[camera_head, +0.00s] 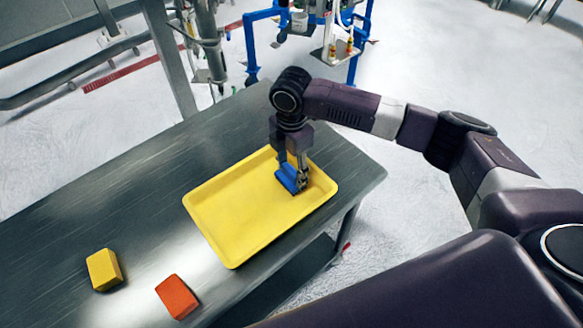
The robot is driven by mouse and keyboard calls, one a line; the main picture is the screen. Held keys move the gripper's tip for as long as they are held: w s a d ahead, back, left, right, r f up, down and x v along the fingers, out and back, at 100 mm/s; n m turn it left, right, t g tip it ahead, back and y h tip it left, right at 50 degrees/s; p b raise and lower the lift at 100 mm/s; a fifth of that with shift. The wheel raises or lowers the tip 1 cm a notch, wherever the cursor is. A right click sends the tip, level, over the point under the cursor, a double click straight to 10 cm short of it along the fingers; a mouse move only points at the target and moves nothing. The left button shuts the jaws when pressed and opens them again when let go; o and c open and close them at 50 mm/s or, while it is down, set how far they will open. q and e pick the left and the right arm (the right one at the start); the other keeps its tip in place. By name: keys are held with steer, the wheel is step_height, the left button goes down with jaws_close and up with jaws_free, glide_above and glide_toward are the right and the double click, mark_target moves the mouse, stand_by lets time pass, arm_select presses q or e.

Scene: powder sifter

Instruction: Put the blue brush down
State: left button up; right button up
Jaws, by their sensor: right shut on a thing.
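The blue brush (287,178) is in the right part of the yellow tray (215,222), close to the tray's right end. My right gripper (295,176) points down and is shut on the brush. Its fingers cover part of the brush. I cannot tell whether the brush touches the tray floor or is held just above it. My left gripper is not in view.
The tray lies on a grey metal table (150,190). A yellow block (103,270) and an orange-red block (177,297) lie on the table left of the tray. The rest of the tray is empty. Blue-framed equipment (250,45) stands on the floor behind.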

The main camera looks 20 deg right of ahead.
mark_target(291, 169)
steer(key=o, duration=1)
step_height(291, 169, up, 12)
steer(key=b, duration=0.3)
steer(key=shift+r, duration=0.15)
